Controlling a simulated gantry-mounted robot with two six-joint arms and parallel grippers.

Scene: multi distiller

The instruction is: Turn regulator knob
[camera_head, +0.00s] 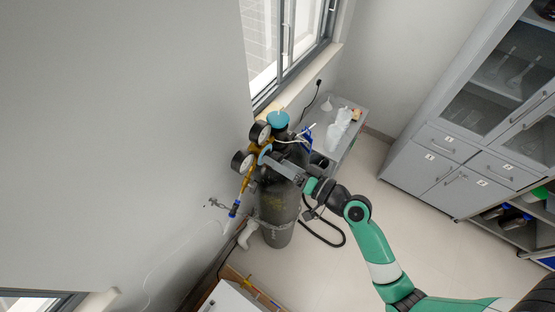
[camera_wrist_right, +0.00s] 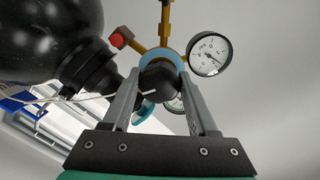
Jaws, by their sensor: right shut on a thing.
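The regulator, with brass fittings and two round white gauges, sits at the top of a dark gas cylinder (camera_head: 279,207). Its gauges (camera_head: 259,133) face left in the head view; one gauge (camera_wrist_right: 210,54) shows large in the right wrist view. The black regulator knob (camera_wrist_right: 160,79), with a white mark and a blue ring (camera_wrist_right: 174,57) behind it, lies between the fingers of my right gripper (camera_wrist_right: 159,88). My right gripper (camera_head: 276,162) reaches the regulator from the right, shut on the knob, and hides most of it in the head view. My left gripper is not in view.
The cylinder stands close to the grey wall, with a blue-topped valve (camera_head: 278,119) above. A small grey table (camera_head: 347,142) with white bottles is behind it. A black hose (camera_head: 325,236) loops to the floor. A grey cabinet (camera_head: 450,180) stands right; floor between is clear.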

